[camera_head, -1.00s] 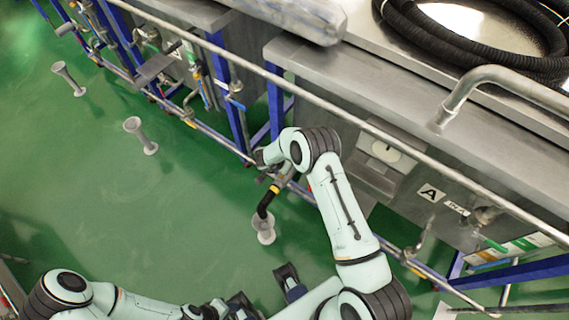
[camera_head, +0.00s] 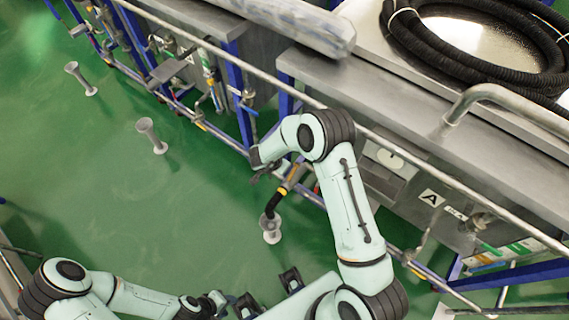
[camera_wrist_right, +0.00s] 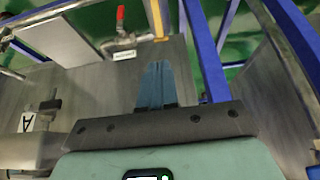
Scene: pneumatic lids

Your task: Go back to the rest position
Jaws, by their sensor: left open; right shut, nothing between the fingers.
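My left gripper (camera_head: 268,294) is at the bottom centre of the head view. Its two dark fingers are apart, with nothing seen between them. In the right wrist view the right gripper's bluish fingers (camera_wrist_right: 157,85) are together and empty, in front of a grey metal panel.
A metal rail (camera_head: 235,65) runs diagonally in front of steel tanks (camera_head: 400,100). Blue frame posts (camera_head: 242,125) stand below it. Pale flared stands (camera_head: 151,136) rise from the green floor (camera_head: 90,170), one under the hose (camera_head: 270,235). Open floor lies at left.

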